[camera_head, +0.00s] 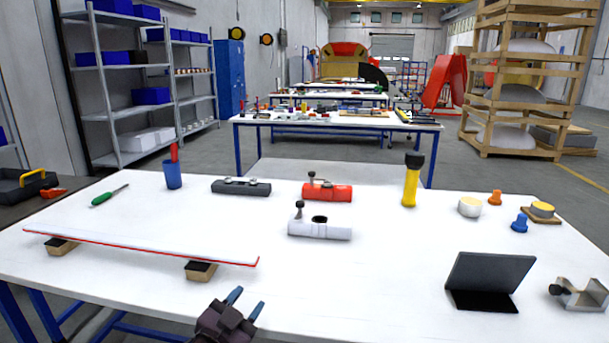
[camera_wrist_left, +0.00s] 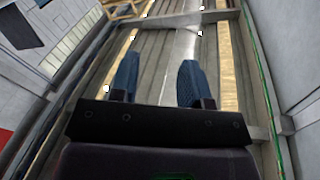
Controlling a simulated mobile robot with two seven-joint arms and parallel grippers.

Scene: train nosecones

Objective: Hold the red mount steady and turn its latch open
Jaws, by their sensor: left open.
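The red mount (camera_head: 328,192) lies on the white table near its middle, towards the back. Its small dark-knobbed latch (camera_head: 313,177) stands up at its left end; whether the latch is open is too small to tell. My left gripper (camera_head: 244,302) is at the table's front edge, open and empty, well in front of the mount and to its left. In the left wrist view its two blue fingers (camera_wrist_left: 157,82) are apart with nothing between them. My right gripper is not in view.
A white mount (camera_head: 320,230) lies just in front of the red one, a dark grey mount (camera_head: 241,186) to its left. A red-edged white panel (camera_head: 140,245) rests on blocks at left. A yellow flashlight (camera_head: 410,185) and black stand (camera_head: 488,278) are right. The front middle is clear.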

